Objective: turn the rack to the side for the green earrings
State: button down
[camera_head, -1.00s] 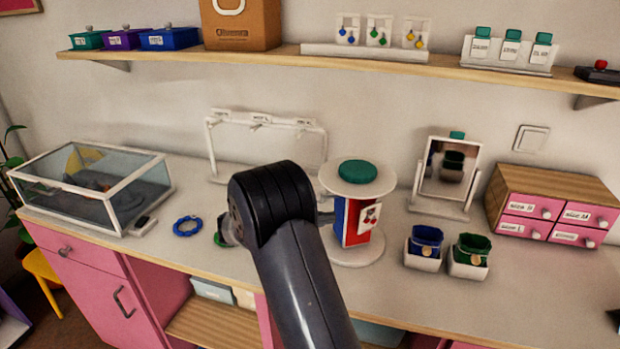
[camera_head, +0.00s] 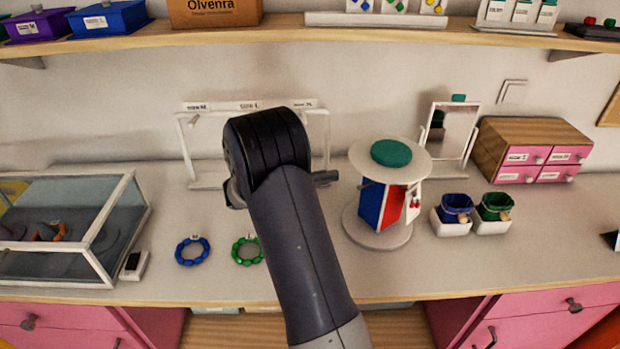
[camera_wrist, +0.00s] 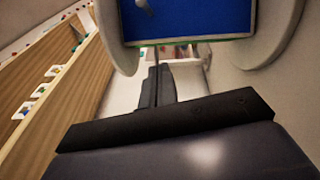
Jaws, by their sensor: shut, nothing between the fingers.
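The rack (camera_head: 378,205) is a round stand between two white discs with a green knob (camera_head: 391,153) on top. In the head view a blue side faces left, a red side is beside it, and red earrings (camera_head: 414,197) hang on the right side. In the wrist view its blue side (camera_wrist: 195,18) faces my gripper, with a small grey hook on it. My gripper (camera_wrist: 155,70) is shut and empty, its tip pointing at the blue side, seemingly short of it. The green earrings (camera_head: 395,5) are on a shelf card, partly cut off.
Blue (camera_head: 192,250) and green (camera_head: 247,250) bead bracelets lie left of my arm. Right of the rack stand two white holders with blue and green pouches (camera_head: 494,206), a mirror (camera_head: 459,135) and a pink drawer box (camera_head: 531,155). A glass case (camera_head: 105,225) stands left.

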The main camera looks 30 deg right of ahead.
jog(key=shift+s+d+r+p, duration=0.15)
jog(key=shift+s+d+p, duration=0.1)
jog(key=shift+s, duration=0.55)
jog(key=shift+s+d+r+p, duration=0.1)
jog(key=shift+s+d+p, duration=0.15)
jog(key=shift+s, duration=0.55)
jog(key=shift+s+d+r+p, duration=0.15)
jog(key=shift+s+d+p, duration=0.1)
jog(key=shift+s, duration=0.55)
jog(key=r+b+v, duration=0.1)
jog(key=b+v, duration=0.2)
jog(key=v, duration=0.8)
jog(key=m+t+h+p, duration=0.3)
jog(key=m+t, duration=0.4)
jog(key=m, duration=2.7)
send_near(402, 188)
jog(key=shift+p+x, duration=1.55)
jog(key=shift+x, duration=1.85)
